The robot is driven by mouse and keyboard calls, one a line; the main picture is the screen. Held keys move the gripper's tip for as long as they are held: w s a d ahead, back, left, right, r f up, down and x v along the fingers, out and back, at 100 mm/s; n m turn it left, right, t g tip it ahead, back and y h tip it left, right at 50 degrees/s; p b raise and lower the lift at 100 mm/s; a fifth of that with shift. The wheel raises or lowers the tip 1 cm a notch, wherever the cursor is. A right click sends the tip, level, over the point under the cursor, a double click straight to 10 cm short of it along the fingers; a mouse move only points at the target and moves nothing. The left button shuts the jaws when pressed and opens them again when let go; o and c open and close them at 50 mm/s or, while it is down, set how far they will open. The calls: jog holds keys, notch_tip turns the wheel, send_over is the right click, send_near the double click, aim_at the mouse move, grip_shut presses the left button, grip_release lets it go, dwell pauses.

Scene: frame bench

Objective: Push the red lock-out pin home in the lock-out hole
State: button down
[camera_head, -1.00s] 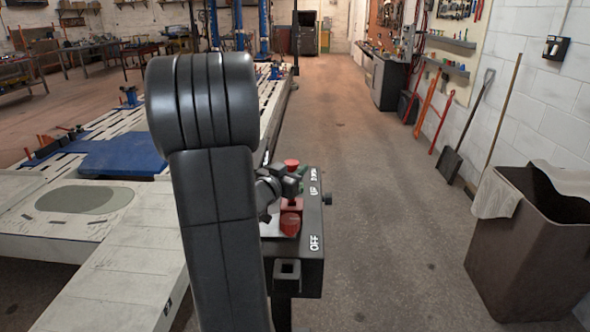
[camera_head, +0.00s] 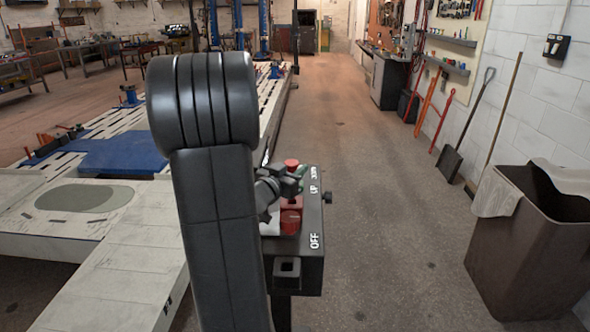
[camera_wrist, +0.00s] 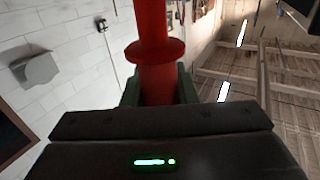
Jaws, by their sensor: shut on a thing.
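The red lock-out pin (camera_wrist: 155,75) shows in the wrist view, a red shaft with a wide collar. My gripper (camera_wrist: 160,92) is shut on it, with green pads on either side. In the head view my gripper (camera_head: 290,186) is low over the dark control box (camera_head: 302,258), between red parts. A red cap (camera_head: 291,163) is just behind it and a red block with a round knob (camera_head: 290,222) just in front. I cannot tell which red part there is the pin. The lock-out hole cannot be made out, nor how deep the pin sits.
The box carries OFF, UP and DOWN labels and a square black bracket (camera_head: 287,271) on its front. The pale frame bench (camera_head: 120,265) lies to the left. A brown bin (camera_head: 520,245) with a cloth stands right. The floor between is clear.

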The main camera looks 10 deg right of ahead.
jog(key=shift+f+b, duration=1.3)
jog(key=shift+f, duration=0.4)
jog(key=c, duration=1.1)
grip_release()
jog(key=shift+o, duration=0.2)
jog(key=b+v, duration=0.1)
jog(key=v, duration=1.3)
jog(key=shift+w+d+r, duration=0.1)
jog(key=shift+d, duration=0.05)
jog(key=p+x, duration=0.1)
jog(key=x, duration=1.2)
jog(key=shift+w+d, duration=0.25)
jog(key=shift+w, duration=0.05)
jog(key=shift+s+a+r+p, duration=0.1)
jog(key=shift+r+p, duration=0.2)
jog(key=shift+p, duration=0.05)
